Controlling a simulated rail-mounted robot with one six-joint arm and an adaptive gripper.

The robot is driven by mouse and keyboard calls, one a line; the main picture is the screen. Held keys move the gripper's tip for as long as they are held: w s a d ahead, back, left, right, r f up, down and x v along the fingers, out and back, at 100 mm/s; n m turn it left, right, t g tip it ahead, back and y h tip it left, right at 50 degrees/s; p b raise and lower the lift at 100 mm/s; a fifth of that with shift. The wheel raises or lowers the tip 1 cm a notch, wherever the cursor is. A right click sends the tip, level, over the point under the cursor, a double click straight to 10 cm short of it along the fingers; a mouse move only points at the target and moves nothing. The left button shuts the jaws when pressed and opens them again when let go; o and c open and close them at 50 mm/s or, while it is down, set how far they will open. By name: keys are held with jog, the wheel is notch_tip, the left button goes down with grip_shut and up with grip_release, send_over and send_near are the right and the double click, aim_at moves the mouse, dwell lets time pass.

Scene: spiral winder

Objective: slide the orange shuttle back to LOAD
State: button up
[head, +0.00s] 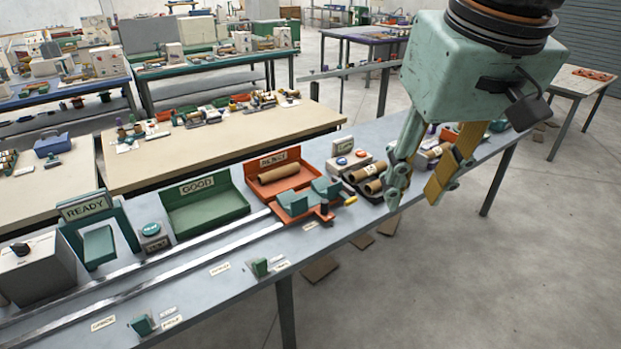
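The orange shuttle (305,211) sits at the right end of the two silver rails, in front of the REJECT tray. It bears two teal cradle blocks (292,203), which look empty. A dark knob (324,207) and a yellow-tipped handle (350,200) are at its right side. My gripper (412,198) is to the right of the shuttle, apart from it, pointing down.
The orange REJECT tray (265,163) holds a brown tube (279,173). The green GOOD tray (168,222) is empty. A green READY frame (69,236) stands left behind the rails (190,265). Small green blocks (260,267) stand at the front edge. Brown rolls (373,186) sit near my gripper.

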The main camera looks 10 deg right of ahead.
jog(key=w, duration=1.3)
jog(key=n+g, duration=0.1)
jog(key=g, duration=0.2)
send_over(325, 201)
notch_tip(325, 201, down, 31)
jog(key=shift+s+r+p, duration=0.1)
jog(key=shift+r+p, duration=0.1)
jog(key=shift+p, duration=0.15)
jog(key=shift+f, duration=0.1)
jog(key=shift+f+b, duration=0.8)
jog(key=shift+f, duration=6)
jog(key=shift+c, duration=0.6)
jog(key=shift+a, duration=0.1)
grip_shut()
